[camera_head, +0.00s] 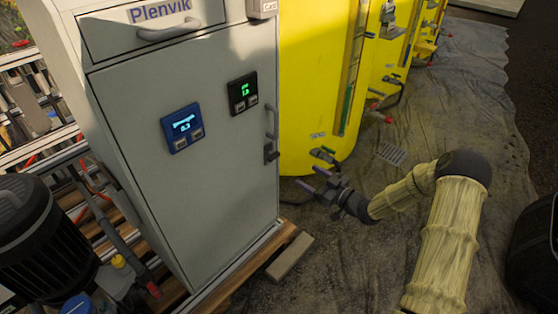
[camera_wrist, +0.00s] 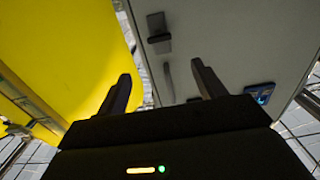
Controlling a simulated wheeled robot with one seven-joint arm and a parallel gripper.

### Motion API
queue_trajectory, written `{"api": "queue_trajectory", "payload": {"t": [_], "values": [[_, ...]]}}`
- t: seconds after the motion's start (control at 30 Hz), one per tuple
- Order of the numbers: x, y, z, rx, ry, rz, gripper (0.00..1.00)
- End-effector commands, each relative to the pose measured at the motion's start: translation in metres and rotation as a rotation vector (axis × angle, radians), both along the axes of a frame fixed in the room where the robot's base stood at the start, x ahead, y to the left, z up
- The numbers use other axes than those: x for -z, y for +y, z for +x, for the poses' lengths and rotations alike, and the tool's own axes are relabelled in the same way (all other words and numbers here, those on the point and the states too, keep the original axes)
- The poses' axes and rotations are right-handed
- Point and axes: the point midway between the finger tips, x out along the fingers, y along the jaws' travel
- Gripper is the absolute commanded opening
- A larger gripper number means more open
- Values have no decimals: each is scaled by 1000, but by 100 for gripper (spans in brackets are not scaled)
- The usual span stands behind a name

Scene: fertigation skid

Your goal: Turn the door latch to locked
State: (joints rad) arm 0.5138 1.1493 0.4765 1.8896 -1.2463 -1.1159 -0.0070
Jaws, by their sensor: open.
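The grey cabinet door (camera_head: 215,190) carries a small dark latch (camera_head: 270,153) near its right edge, just below a vertical bar handle (camera_head: 272,122). In the wrist view, the latch (camera_wrist: 159,36) is a pale plate with a dark lever lying roughly crosswise, and the handle (camera_wrist: 169,80) shows below it. My gripper (camera_head: 310,178) is to the right of the door edge, in front of the yellow tank, and lower in the picture than the latch. In the wrist view, my gripper (camera_wrist: 161,70) has its fingers spread and empty, apart from the latch.
A blue display (camera_head: 182,127) and a black display (camera_head: 243,93) sit on the door. Yellow tanks (camera_head: 310,80) with valves stand behind my gripper. A wooden pallet (camera_head: 258,262) lies under the cabinet. A dark motor (camera_head: 40,235) is at left.

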Motion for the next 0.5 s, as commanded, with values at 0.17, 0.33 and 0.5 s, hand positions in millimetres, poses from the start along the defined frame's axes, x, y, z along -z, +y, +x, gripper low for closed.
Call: {"api": "queue_trajectory", "payload": {"t": [0.17, 0.33, 0.5], "values": [[2, 26, 20, -1, -1, 2, 69], [3, 50, 38, -1, -1, 0, 69], [2, 74, 57, 0, -1, 2, 69]]}}
